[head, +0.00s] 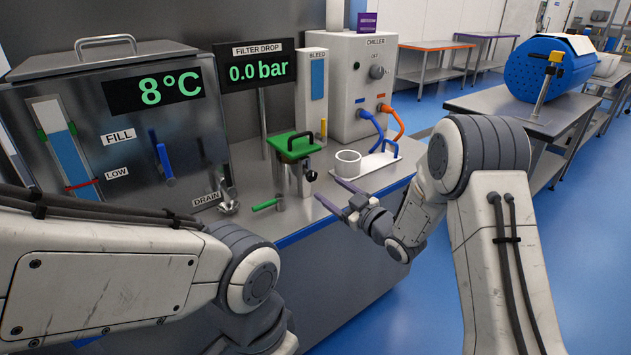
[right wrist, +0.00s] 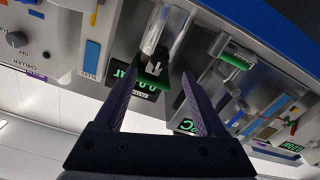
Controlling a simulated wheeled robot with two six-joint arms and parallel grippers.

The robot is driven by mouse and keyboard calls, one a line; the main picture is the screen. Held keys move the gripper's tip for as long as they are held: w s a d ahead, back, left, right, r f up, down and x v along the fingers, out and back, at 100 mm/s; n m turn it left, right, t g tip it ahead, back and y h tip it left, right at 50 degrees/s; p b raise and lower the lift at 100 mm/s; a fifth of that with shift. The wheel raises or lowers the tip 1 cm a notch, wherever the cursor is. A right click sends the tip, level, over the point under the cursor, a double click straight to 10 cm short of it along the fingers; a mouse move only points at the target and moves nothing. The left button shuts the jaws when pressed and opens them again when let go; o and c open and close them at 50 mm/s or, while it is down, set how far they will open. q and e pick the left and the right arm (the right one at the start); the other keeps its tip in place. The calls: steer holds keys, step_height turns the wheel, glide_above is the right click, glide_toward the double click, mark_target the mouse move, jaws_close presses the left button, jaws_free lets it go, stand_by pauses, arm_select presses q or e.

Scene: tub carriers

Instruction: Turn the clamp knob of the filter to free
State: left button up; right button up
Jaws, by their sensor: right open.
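The knob's setting is too small to read. My left gripper is out of view.
A green-handled valve (head: 265,205) is left of the filter. The filter display (head: 257,65) reads 0.0 bar. The steel tank (head: 100,110) fills the left.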

mark_target(313, 178)
steer(key=x, duration=0.7)
steer(key=shift+w+a, duration=0.15)
jaws_close()
